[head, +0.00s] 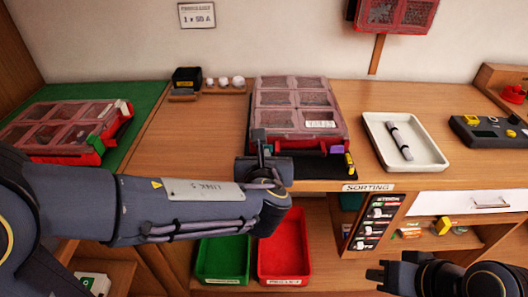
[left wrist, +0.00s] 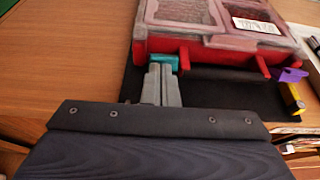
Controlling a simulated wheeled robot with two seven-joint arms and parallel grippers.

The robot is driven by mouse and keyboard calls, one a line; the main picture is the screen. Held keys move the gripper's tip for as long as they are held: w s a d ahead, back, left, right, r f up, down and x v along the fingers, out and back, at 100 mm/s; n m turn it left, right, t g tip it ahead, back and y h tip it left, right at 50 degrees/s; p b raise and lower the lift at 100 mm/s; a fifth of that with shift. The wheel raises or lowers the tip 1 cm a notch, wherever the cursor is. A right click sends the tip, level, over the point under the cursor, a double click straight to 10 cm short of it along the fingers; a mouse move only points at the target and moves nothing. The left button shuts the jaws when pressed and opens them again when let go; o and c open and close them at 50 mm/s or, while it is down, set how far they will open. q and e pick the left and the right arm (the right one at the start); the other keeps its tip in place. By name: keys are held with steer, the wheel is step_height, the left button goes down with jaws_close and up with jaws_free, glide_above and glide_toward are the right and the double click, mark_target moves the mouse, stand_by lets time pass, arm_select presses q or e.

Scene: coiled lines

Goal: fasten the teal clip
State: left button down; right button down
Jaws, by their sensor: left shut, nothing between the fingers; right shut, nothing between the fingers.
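The teal clip (left wrist: 165,61) is at the front left of a red case (left wrist: 205,45) with a clear compartmented lid. In the left wrist view my left gripper (left wrist: 161,70) is shut and empty, its fingertips right at the clip's near face; I cannot tell if they touch. The fingers hide part of the clip. In the head view my left gripper (head: 259,145) is in front of the red case (head: 297,105), and the clip is mostly hidden. A purple clip (left wrist: 290,75) sits at the case's front right. My right gripper (head: 379,275) is shut and empty at lower right.
The case lies on a black mat (left wrist: 225,93), with a yellow-and-black item (head: 349,164) at its right. A white tray (head: 432,155) holds a grey coil bundle. Another red case (head: 62,130) lies left. Green (head: 223,279) and red bins (head: 285,270) stand below.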

arm_select(q)
steer(key=shift+w+r+g+p, duration=0.4)
steer(key=shift+r+g+p, duration=0.4)
steer(key=shift+p, duration=2)
steer(key=shift+w+r+g+p, duration=0.45)
steer(key=shift+g+p, duration=0.55)
steer(key=shift+p, duration=1.75)
steer(key=shift+w+r+g+p, duration=0.4)
steer(key=shift+r+g+p, duration=0.4)
steer(key=shift+p, duration=2)
steer(key=shift+w+f+p, duration=0.15)
steer(key=shift+w+p, duration=0.4)
steer(key=shift+f, duration=0.2)
steer(key=shift+r, duration=0.15)
steer(key=shift+r+p, duration=0.55)
steer(key=shift+r, duration=0.2)
